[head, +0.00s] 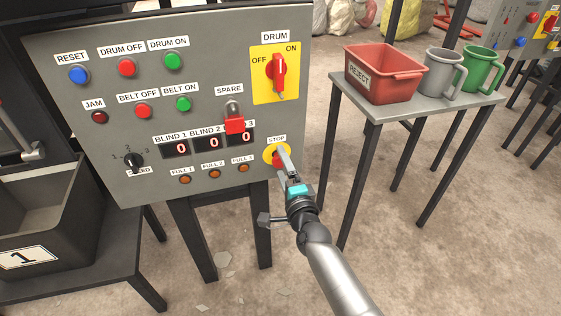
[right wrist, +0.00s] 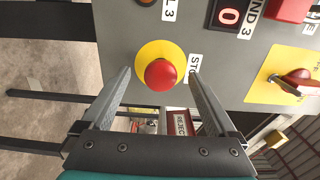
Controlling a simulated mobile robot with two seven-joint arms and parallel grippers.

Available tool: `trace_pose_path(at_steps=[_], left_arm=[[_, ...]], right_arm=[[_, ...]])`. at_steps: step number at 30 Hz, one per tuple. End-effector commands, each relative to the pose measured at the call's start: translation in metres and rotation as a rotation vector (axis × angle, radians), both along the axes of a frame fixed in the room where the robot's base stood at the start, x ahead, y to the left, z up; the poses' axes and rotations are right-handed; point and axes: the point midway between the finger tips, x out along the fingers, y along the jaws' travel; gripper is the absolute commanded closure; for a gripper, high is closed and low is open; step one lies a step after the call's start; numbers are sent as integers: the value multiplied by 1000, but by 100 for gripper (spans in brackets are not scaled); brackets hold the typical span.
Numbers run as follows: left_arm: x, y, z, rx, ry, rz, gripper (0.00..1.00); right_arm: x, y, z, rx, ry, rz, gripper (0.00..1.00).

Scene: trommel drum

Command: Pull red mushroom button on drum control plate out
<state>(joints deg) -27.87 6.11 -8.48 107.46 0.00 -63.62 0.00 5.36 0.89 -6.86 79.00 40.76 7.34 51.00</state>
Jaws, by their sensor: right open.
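The red mushroom button sits on a yellow disc at the lower right of the grey control plate (head: 215,75), under a STOP label. In the head view the button (head: 277,160) is partly hidden by my right gripper (head: 281,156). In the right wrist view the button (right wrist: 160,75) shows whole, with the yellow disc (right wrist: 143,52) around it. My right gripper's two fingers (right wrist: 160,95) are spread open, one to each side of the button. I see no clear contact between fingers and button. My left gripper is not in view.
A red-handled DRUM switch (head: 279,72) sits above the button. A red SPARE cover (head: 235,125) and several indicator lamps are to its left. A small table (head: 385,107) at the right holds a red REJECT bin (head: 383,75) and two mugs. A dark crate (head: 50,230) stands at the left.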

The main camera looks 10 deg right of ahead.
Motion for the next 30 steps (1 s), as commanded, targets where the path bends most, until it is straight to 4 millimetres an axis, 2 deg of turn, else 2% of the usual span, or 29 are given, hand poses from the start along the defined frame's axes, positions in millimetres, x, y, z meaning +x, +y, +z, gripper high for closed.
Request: trace_pose_path(at_steps=[10, 30], left_arm=[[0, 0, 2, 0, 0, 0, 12], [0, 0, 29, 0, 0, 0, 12]], right_arm=[[-4, 0, 1, -1, 0, 0, 0], [-70, -2, 1, -1, 0, 0, 0]])
